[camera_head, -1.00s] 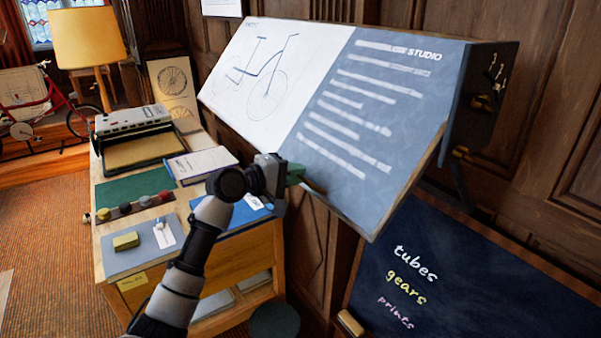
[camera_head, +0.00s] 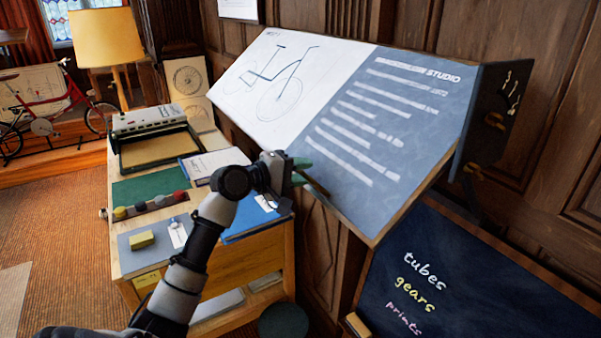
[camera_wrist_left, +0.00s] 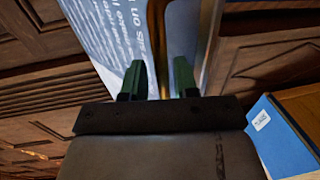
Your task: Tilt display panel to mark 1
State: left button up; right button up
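The display panel (camera_head: 375,120) leans at a slant against the wood wall, with a bicycle drawing on its left part and a blue "STUDIO" sheet on its right part. In the left wrist view the fingers (camera_wrist_left: 158,80) stand either side of a brown edge or bar (camera_wrist_left: 156,45), with small gaps. My right gripper is out of view.
A wooden desk (camera_head: 262,255) stands left of the panel, with a typewriter-like machine (camera_head: 150,130), a blue folder (camera_head: 245,220) and a yellow block (camera_head: 141,239). A chalkboard (camera_head: 480,270) leans below the panel at right. A round stool (camera_head: 283,320) is under the gripper.

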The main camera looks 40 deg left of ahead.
pick_arm(q)
jog(key=shift+o, duration=0.4)
jog(key=shift+w+d+f, duration=0.1)
jog(key=shift+w+f, duration=0.05)
jog(key=b+v, duration=0.4)
jog(key=v, duration=0.6)
jog(key=shift+s, duration=0.35)
jog(key=shift+a, duration=0.25)
